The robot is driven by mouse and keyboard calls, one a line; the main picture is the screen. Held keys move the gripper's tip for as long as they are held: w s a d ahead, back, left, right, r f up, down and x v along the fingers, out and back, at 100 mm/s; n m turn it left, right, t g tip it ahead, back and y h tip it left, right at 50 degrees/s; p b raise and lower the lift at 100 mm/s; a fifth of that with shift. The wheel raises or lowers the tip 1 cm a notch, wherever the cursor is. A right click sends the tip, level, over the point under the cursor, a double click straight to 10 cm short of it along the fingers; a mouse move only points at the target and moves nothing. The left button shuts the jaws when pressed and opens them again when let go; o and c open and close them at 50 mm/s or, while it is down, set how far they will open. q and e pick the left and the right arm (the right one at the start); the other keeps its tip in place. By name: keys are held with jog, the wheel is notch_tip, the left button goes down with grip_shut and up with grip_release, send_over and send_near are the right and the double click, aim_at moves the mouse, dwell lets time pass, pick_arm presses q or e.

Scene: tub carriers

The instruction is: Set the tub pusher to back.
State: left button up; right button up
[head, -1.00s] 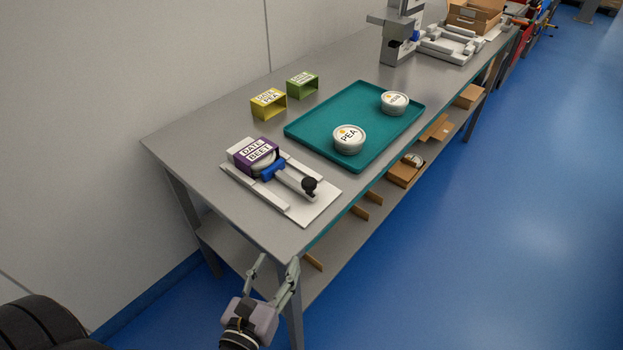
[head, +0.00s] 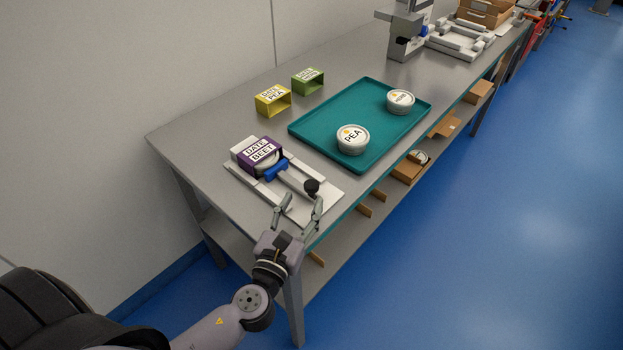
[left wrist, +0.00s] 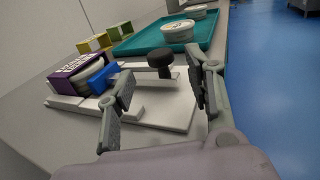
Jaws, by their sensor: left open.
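The tub pusher is a grey bar with a blue block (head: 276,170) and a black knob (head: 311,187) at its near end, set on a white base plate (head: 314,210) on the bench. The blue block is up against a tub in the purple "DATE BEET" sleeve (head: 257,153). My left gripper (head: 297,203) is open, just short of the knob at the near edge of the plate. In the left wrist view the knob (left wrist: 160,61) stands ahead, between the open fingers (left wrist: 163,88) and apart from them. My right gripper is not in view.
A teal tray (head: 318,142) holds a PEA tub (head: 352,139) and another tub (head: 400,101). Yellow (head: 272,101) and green (head: 308,81) sleeves stand behind. A grey machine (head: 405,37) stands farther off. The floor on the right is clear.

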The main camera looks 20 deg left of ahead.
aim_at(309, 191)
pick_arm(q)
jog(key=w+p, duration=0.1)
jog(key=w, duration=0.5)
jog(key=shift+w+a, duration=0.15)
jog(key=shift+w, duration=0.25)
jog(key=shift+c, duration=0.6)
grip_shut()
